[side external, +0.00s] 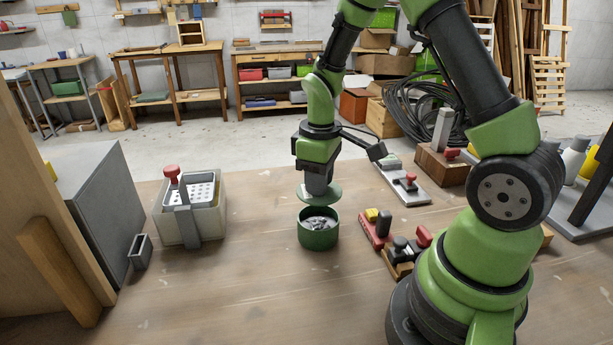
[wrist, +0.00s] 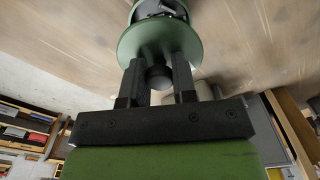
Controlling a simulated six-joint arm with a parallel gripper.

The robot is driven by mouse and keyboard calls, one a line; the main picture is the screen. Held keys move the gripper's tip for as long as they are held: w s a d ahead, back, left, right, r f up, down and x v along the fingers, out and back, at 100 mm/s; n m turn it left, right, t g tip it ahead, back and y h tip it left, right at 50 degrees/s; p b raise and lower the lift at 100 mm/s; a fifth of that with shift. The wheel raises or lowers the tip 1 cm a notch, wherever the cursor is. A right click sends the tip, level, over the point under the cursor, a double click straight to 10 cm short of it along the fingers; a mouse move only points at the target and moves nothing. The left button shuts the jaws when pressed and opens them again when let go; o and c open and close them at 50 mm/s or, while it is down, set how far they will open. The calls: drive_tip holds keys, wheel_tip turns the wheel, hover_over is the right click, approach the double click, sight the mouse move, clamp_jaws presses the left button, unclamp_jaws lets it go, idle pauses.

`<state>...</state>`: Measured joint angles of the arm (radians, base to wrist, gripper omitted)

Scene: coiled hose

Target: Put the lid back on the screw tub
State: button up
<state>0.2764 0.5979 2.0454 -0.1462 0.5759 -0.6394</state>
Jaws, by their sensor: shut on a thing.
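The screw tub (side external: 318,238) is a round green tub standing upright on the bench, with grey screws showing inside. The lid (side external: 320,194) is a flat green disc held level a little above the tub, apart from its rim. My gripper (side external: 318,186) points down and is shut on the lid's knob. In the wrist view my gripper's two fingers (wrist: 158,75) close on the dark knob of the lid (wrist: 135,42). Part of the tub (wrist: 160,10) shows beyond the lid at the top of that view.
A grey bin with a perforated tray and red knob (side external: 190,205) stands left of the tub. Red and black clamp-like tools (side external: 400,245) lie to the right. A small grey open box (side external: 140,251) stands at the left. The bench in front of the tub is clear.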

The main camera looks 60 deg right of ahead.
drive_tip(key=shift+f, duration=2.6)
drive_tip(key=shift+f, duration=0.15)
drive_tip(key=o, duration=1.5)
drive_tip(key=shift+c, duration=0.2)
drive_tip(key=shift+r, duration=3.5)
clamp_jaws()
